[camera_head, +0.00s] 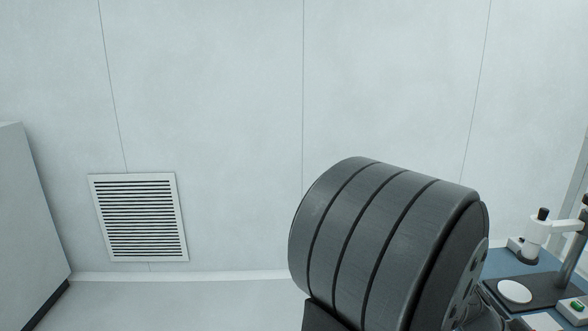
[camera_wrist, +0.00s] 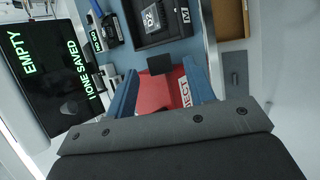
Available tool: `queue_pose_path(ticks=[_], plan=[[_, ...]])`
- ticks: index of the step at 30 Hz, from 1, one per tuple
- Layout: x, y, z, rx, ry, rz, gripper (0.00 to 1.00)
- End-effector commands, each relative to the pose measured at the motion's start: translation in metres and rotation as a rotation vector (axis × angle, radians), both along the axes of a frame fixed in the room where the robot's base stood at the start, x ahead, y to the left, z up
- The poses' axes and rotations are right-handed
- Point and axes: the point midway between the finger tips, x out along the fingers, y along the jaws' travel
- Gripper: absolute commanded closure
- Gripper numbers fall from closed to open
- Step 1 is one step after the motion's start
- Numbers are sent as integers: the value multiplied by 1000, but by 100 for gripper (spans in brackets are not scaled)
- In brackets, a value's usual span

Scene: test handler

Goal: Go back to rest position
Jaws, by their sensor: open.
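In the wrist view my gripper (camera_wrist: 160,70) points down at the workbench, its two blue fingers spread apart with no object visibly held between them. A red bin (camera_wrist: 152,92) with a white label reading partly "JECT" lies below, between the fingers in the picture. The grey bolted housing at the bottom hides part of the bin. A small black block shows at the bin's upper edge; I cannot tell what it belongs to. In the head view my dark arm link fills the lower middle, and the gripper is not visible there.
A black screen (camera_wrist: 45,75) with green text, including "EMPTY", stands left in the wrist view. A black tray (camera_wrist: 160,20) and a brown box (camera_wrist: 231,18) lie beyond the bin. The head view shows a microscope-like device (camera_head: 538,233) at right and a wall vent (camera_head: 138,217).

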Motion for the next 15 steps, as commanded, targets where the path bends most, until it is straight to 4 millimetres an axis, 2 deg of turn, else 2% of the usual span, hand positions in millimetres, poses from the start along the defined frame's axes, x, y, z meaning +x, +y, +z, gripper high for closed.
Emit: queue_pose_path(ticks=[15], plan=[[39, 59, 68, -3, -4, 5, 51]])
